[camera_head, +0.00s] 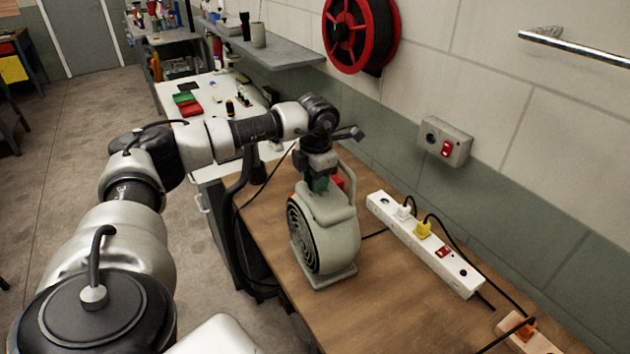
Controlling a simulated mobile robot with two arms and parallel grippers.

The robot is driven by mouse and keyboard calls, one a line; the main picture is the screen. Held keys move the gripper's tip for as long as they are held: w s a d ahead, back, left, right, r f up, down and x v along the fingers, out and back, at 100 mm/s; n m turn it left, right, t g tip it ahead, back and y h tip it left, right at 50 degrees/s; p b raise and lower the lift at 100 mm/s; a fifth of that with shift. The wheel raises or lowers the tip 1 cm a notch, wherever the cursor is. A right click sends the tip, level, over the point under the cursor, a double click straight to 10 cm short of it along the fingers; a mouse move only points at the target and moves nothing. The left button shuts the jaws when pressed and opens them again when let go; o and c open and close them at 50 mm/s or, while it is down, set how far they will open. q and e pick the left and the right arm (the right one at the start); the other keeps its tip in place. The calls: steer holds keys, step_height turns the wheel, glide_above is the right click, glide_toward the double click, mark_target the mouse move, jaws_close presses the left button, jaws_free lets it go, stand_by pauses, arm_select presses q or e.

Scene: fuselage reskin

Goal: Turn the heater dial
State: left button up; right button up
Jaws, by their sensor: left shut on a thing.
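The heater (333,240), a grey-green unit with a round black grille facing left, stands upright on the wooden table (300,290). My left arm reaches in from the left, and my left gripper (319,184) points down at the top of the heater, beside its handle. The gripper is shut on the heater dial, which the fingers and wrist mostly hide, so its setting cannot be read. A small red part (337,182) shows just right of the fingers. My right gripper is not in view.
A white power strip (415,240) with a white and a yellow plug lies right of the heater. A wall box with a red switch (446,148) and a red hose reel (358,30) are on the wall. Black cables cross the table, and a white table (205,100) stands behind.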

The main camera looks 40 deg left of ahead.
arm_select(q)
steer(key=shift+n, duration=0.8)
steer(key=o, duration=0.9)
steer(key=shift+d+r+b, duration=0.2)
steer(key=shift+r+b, duration=1.2)
steer(key=shift+r, duration=4.05)
